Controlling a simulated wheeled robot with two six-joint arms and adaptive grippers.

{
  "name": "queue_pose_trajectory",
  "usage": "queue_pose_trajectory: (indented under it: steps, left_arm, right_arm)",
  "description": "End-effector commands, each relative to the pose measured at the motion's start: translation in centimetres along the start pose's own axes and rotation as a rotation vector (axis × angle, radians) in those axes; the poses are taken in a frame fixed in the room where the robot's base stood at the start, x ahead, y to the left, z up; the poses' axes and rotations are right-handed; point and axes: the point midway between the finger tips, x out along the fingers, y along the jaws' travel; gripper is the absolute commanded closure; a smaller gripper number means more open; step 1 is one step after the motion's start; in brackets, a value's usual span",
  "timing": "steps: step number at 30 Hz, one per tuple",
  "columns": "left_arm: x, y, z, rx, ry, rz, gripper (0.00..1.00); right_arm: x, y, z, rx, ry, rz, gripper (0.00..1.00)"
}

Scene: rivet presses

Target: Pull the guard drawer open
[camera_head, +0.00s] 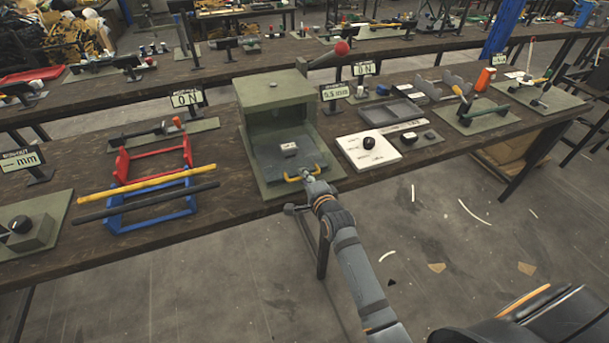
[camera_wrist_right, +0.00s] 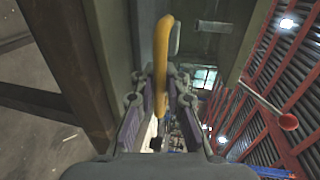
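The grey-green press housing (camera_head: 272,97) stands on the table in the middle of the head view. The dark grey guard drawer (camera_head: 268,160) lies low in its open front, with a small light block (camera_head: 289,149) on it. The yellow handle (camera_head: 297,178) is on the drawer's front edge. My right gripper (camera_head: 307,177) is at the handle. In the right wrist view, the yellow handle (camera_wrist_right: 163,65) runs between the two fingers of this gripper (camera_wrist_right: 162,100). The fingers stand apart, with a narrow gap beside the handle. My left gripper is not in view.
Red and blue frames with yellow and black bars (camera_head: 148,193) stand left of the press. A white panel with a black knob (camera_head: 368,149) lies to its right. A red-balled lever (camera_head: 341,48) rises behind. The floor in front of the table is largely clear.

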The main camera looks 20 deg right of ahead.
Motion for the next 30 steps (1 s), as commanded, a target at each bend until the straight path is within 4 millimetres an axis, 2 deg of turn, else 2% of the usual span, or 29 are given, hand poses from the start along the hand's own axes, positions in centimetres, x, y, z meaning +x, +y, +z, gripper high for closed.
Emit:
queue_pose_trajectory:
  steps: [12,15,17,27,30]
  left_arm:
    - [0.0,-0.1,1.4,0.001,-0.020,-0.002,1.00]
    - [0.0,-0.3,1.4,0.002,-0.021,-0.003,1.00]
    - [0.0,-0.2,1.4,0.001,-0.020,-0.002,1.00]
    - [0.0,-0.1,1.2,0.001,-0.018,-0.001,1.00]
    - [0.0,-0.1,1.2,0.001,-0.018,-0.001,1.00]
  right_arm:
    - [0.0,0.0,0.0,0.000,0.000,0.001,0.80]
    - [-0.5,0.1,0.0,0.000,0.000,0.001,0.80]
    - [-1.4,0.1,0.0,0.001,0.000,0.002,0.80]
    - [-9.4,0.1,0.0,0.002,0.000,0.003,0.80]
    - [-10.9,0.1,0.0,0.001,0.000,0.003,0.80]
